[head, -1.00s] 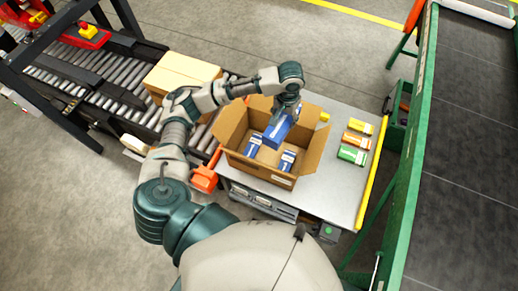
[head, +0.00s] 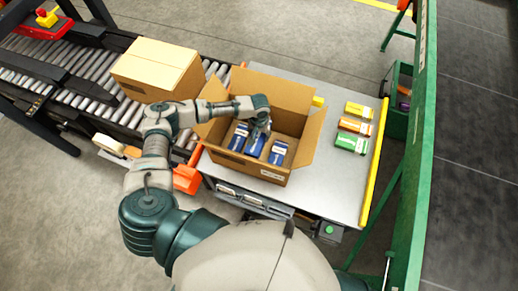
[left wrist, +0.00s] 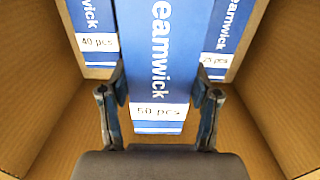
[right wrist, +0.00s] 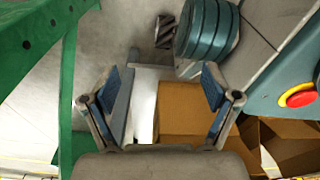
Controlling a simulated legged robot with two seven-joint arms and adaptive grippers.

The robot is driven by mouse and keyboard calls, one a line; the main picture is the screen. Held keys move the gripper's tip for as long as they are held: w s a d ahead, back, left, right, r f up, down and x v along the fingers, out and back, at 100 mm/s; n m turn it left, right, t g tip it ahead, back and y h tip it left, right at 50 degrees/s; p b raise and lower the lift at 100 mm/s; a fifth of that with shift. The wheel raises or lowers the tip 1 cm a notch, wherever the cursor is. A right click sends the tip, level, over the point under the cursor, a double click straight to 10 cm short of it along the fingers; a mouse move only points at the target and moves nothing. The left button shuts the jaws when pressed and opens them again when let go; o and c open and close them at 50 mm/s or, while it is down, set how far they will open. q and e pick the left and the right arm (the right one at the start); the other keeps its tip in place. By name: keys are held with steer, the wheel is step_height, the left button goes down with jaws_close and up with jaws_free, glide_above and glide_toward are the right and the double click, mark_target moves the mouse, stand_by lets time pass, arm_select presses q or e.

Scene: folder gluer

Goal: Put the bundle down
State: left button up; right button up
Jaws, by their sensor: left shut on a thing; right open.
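My left gripper (head: 260,131) reaches down into the open cardboard box (head: 274,180) on the grey table. It is shut on a blue bundle (head: 255,148), which is marked "50 pcs" in the left wrist view (left wrist: 160,50). The bundle sits between two other blue bundles, one at the left (left wrist: 93,25) and one at the right (left wrist: 226,38). I cannot tell whether its underside touches the box floor. In the right wrist view my right gripper (right wrist: 163,85) is open and empty, away from the bundle.
Orange-yellow (head: 358,110), orange (head: 354,126) and green (head: 351,144) packs lie on the table (head: 335,185) right of the box. A closed carton (head: 158,70) stands on the roller conveyor (head: 75,93). A green-framed belt machine (head: 424,130) stands at the right.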

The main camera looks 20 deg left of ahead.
mark_target(258, 134)
arm_select(q)
steer(key=f, duration=0.2)
steer(key=f+b, duration=0.1)
steer(key=f, duration=0.5)
steer(key=shift+a+f, duration=0.1)
steer(key=shift+a, duration=0.15)
steer(key=shift+d+f, duration=0.2)
steer(key=shift+f, duration=0.1)
arm_select(e)
steer(key=w, duration=0.1)
steer(key=w+r, duration=0.2)
steer(key=w, duration=0.1)
steer(key=shift+a+r, duration=0.15)
steer(key=shift+a, duration=0.25)
arm_select(q)
steer(key=shift+f, duration=0.1)
steer(key=o, duration=1.3)
steer(key=shift+o, duration=0.7)
steer(key=shift+a, duration=0.15)
arm_select(e)
steer(key=shift+a, duration=0.1)
